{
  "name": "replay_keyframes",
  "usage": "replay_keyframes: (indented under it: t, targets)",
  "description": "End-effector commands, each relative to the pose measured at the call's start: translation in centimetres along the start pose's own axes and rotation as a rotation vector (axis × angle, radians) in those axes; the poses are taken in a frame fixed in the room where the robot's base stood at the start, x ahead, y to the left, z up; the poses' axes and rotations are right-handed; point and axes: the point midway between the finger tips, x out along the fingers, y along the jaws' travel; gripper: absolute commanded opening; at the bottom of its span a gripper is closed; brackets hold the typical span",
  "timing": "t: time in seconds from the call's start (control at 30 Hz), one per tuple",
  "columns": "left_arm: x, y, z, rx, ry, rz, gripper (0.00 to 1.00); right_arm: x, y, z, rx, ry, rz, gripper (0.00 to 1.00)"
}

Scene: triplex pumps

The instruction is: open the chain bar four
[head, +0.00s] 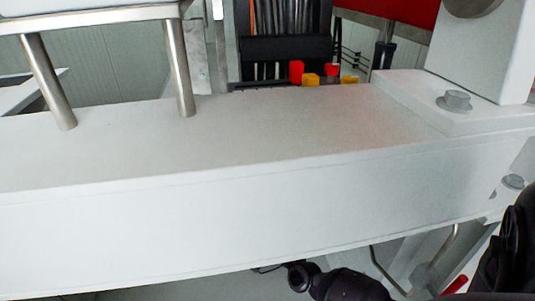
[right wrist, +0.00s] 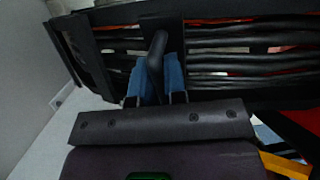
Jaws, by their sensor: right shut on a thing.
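A black cable chain (head: 285,20) with dark cables stands beyond the white beam in the head view. In the right wrist view the chain's cables (right wrist: 245,65) run sideways, and dark crossbars span them. My right gripper (right wrist: 156,80) is at the chain, with its two blue fingertips on either side of a black chain bar (right wrist: 157,48). It is shut on this bar, whose rounded upper end shows above the fingertips. The bar's lower end is hidden by the gripper. I cannot tell the bar's number. My left gripper is not in view.
A wide white beam (head: 230,205) crosses the head view in front of the chain. Two metal posts (head: 178,65) rise from its left part, and a bolted white block (head: 485,50) stands on its right. Red (head: 296,72) and yellow (head: 311,79) parts sit at the chain's lower edge.

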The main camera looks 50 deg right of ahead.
Motion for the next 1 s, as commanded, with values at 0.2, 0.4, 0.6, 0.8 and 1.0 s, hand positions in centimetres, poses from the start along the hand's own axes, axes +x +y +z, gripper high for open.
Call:
replay_keyframes:
  t: [0.2,0.4,0.6,0.8,1.0]
  targets:
    - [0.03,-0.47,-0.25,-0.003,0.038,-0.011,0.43,-1.27,0.36,-0.18,-0.019,-0.095,0.003,0.0]
    - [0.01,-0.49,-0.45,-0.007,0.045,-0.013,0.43,-1.37,0.24,-0.08,-0.018,-0.106,0.002,0.0]
    - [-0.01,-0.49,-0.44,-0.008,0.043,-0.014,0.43,-1.37,0.23,-0.04,-0.017,-0.106,0.002,0.18]
    - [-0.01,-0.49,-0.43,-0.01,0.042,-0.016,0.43,-1.36,0.21,-0.15,-0.017,-0.103,0.001,0.36]
    - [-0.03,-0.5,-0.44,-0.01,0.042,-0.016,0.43,-1.44,0.23,-0.3,-0.018,-0.101,0.001,0.36]
